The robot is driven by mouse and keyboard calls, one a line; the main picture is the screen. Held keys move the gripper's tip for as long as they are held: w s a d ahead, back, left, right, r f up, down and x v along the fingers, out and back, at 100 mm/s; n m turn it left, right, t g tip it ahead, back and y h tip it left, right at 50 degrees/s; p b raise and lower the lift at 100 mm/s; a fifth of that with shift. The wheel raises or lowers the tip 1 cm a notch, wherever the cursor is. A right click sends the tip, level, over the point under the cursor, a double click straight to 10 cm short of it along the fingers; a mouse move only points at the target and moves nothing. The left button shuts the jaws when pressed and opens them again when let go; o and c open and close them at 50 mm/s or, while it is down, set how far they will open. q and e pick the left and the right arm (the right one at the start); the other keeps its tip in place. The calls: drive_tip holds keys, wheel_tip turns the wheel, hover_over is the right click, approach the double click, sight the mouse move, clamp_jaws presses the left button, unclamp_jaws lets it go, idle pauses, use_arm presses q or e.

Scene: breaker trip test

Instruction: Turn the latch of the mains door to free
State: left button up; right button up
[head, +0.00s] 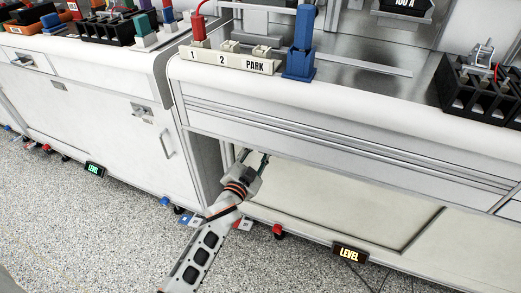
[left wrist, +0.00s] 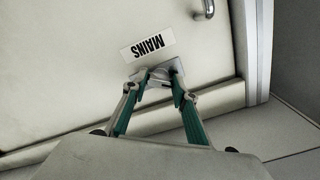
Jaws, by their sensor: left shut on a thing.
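My left gripper (head: 257,160) reaches in under the bench edge, at the left end of the pale lower panel (head: 340,195). In the left wrist view, the mains door (left wrist: 80,80) is a pale panel with an upside-down MAINS label (left wrist: 148,44). Its small grey metal latch (left wrist: 160,75) lies just beside the label. The teal fingers of my left gripper (left wrist: 155,82) close in on the latch from both sides and are shut on it. The fingertips partly hide the latch, so its exact turn is hard to tell. My right gripper is not in view.
A metal handle (left wrist: 208,9) stands out from the door near its edge. Speckled floor is open in front.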

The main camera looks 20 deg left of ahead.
use_arm(q)
drive_tip(key=m+b, duration=0.1)
drive_tip(key=m, duration=0.9)
drive_tip(key=shift+f+m, duration=0.1)
drive_tip(key=shift+m, duration=0.2)
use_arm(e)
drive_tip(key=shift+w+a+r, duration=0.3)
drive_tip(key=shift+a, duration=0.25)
use_arm(q)
drive_tip(key=shift+m, duration=0.3)
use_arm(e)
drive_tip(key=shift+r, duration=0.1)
use_arm(q)
drive_tip(key=o, duration=1.1)
drive_tip(key=s, duration=1.2)
drive_tip(key=shift+a, duration=0.25)
